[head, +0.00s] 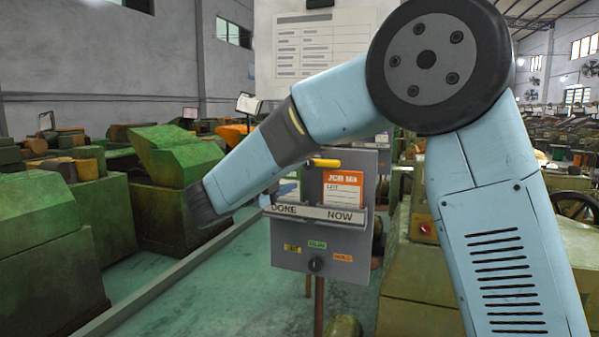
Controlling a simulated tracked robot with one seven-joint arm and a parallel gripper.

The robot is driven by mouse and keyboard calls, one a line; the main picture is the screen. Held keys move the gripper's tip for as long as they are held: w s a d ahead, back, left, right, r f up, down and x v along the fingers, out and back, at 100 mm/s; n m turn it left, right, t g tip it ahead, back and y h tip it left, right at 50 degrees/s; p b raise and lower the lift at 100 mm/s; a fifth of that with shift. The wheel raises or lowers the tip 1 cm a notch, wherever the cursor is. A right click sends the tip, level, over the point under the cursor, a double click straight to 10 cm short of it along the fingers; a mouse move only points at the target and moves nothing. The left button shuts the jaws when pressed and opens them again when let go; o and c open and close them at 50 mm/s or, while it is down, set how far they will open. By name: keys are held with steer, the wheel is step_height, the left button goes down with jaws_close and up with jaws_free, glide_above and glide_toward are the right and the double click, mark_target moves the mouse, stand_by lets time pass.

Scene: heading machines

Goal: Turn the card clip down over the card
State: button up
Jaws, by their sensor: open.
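The card board (290,254) is a grey panel on a post in the middle of the head view. An orange and white card (343,190) stands in its NOW pocket. The card clip looks to be the short yellow bar (326,163) lying sideways near the board's top, above the card and not over its face. My arm crosses in front of the board's upper left, hiding part of it. My gripper (202,207) is the dark end left of the board, apart from clip and card. It is open, though its fingers are hard to make out.
The pocket strip (315,213) reads DONE and NOW, with small coloured labels and a dark knob (316,265) below. Green machines (170,170) stand at left and more at right. A white paper sheet (327,45) hangs behind. The green floor at front left is clear.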

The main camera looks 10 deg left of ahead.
steer(key=v, duration=0.4)
steer(key=shift+s+a+f, duration=0.1)
steer(key=shift+s+a, duration=0.05)
steer(key=shift+s, duration=0.1)
steer(key=w+d+r+n+t+y, duration=0.3)
steer(key=w+d+r+n+y, duration=0.2)
steer(key=d+r+n+y, duration=0.75)
steer(key=s+d+f+n+g, duration=0.4)
steer(key=s+d+f, duration=0.3)
steer(key=s, duration=0.3)
steer(key=s+d+f+n+g, duration=0.3)
steer(key=s+d+f+g, duration=0.1)
steer(key=s+d+f, duration=0.3)
steer(key=s+d+f+n+g+h, duration=0.1)
steer(key=s+d+f+n+g, duration=0.3)
steer(key=s+d+f, duration=0.3)
steer(key=s+d, duration=0.3)
steer(key=s, duration=0.2)
steer(key=shift+s+d+n+g, duration=0.2)
steer(key=shift+s+n+g, duration=0.1)
steer(key=shift+s+n, duration=0.1)
steer(key=shift+o, duration=0.3)
